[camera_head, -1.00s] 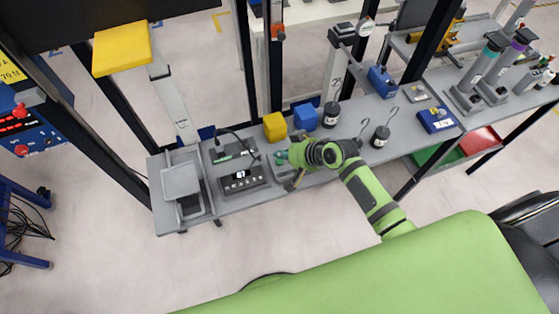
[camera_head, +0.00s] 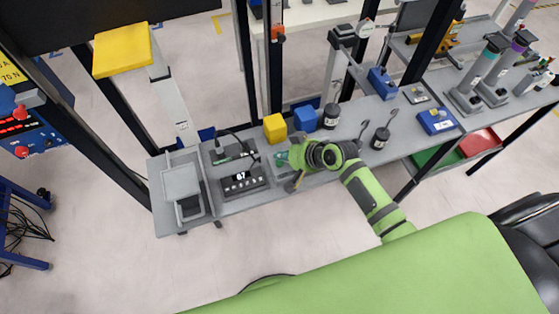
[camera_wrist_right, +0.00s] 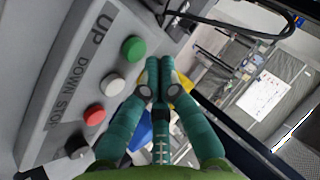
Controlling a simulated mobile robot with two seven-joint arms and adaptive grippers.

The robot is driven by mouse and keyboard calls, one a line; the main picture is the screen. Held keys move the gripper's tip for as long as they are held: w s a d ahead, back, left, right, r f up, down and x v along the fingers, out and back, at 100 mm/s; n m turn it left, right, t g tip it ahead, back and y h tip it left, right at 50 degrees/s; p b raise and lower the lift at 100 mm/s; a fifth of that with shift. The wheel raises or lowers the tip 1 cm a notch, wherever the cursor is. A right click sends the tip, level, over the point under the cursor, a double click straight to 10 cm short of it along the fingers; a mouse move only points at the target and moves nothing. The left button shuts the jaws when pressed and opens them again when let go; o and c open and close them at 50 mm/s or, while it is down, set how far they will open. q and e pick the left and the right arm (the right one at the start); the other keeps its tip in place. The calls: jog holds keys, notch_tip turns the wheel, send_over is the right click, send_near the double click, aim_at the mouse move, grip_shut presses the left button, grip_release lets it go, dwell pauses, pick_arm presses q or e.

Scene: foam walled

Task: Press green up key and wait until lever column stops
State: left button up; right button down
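The control box (camera_head: 262,187) sits on the grey bench, its display lit with what looks like "67". In the right wrist view its panel (camera_wrist_right: 55,95) carries a green key (camera_wrist_right: 133,49) by the word UP, then white, red and black keys. My right gripper (camera_head: 281,158) is right of the box. Its teal fingers (camera_wrist_right: 160,64) are together and empty, with their tips beside the green key in the picture; I see no contact. A pale column (camera_head: 172,105) with a yellow pad (camera_head: 122,50) on top stands behind the bench's left end. My left gripper is out of view.
A grey tray (camera_head: 181,183) is left of the box. Dark frame posts rise behind the bench.

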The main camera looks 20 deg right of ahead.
jog(key=shift+f, duration=0.15)
jog(key=shift+f, duration=0.3)
